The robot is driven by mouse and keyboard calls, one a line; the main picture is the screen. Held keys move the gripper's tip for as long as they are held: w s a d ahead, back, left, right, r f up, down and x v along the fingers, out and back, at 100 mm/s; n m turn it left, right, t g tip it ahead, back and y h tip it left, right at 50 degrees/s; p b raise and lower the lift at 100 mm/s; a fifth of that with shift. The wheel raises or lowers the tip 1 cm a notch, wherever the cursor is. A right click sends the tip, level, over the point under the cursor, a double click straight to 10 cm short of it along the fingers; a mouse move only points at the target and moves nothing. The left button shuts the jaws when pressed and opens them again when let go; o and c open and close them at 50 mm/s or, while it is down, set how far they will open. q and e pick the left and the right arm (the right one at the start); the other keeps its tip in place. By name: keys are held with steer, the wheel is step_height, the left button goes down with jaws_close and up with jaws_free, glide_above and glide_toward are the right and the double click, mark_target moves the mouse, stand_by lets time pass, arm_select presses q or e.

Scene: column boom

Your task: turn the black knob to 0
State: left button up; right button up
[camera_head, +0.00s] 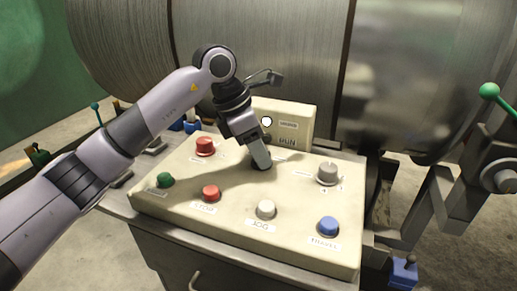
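The black knob (262,167) is on the top of a cream control panel (285,222), mostly hidden behind my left gripper. My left arm comes in from the left and reaches over the panel. My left gripper (262,160) points down with its fingertips at the black knob. Its fingers overlap in this view, so I cannot tell if they are closed on the knob or stand around it. The knob's pointer and its marks are hidden. My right gripper is not in view.
A grey knob (328,173) with marks is at the panel's right. Red (205,146), green (165,180), white (265,209) and blue (328,226) buttons surround the gripper. An upright cream box (290,120) stands behind. A large metal drum (270,50) fills the back.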

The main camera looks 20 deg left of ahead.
arm_select(q)
steer(key=shift+n, duration=0.3)
steer(key=n, duration=0.2)
steer(key=n+t+y, duration=0.1)
steer(key=n, duration=0.1)
steer(key=shift+s+d+t, duration=0.1)
steer(key=shift+s+t, duration=0.05)
steer(key=shift+t, duration=0.15)
steer(key=shift+d+n+t+y+b, duration=0.15)
steer(key=shift+n+y+b, duration=0.2)
steer(key=shift+n, duration=0.65)
steer(key=shift+n+t+y+b, duration=0.15)
steer(key=shift+n+y+b, duration=0.2)
steer(key=shift+n, duration=0.65)
steer(key=o, duration=1)
steer(key=shift+o, duration=0.2)
steer(key=d+v, duration=0.1)
steer(key=v, duration=0.6)
steer(key=shift+a, duration=0.45)
steer(key=shift+s+r, duration=0.1)
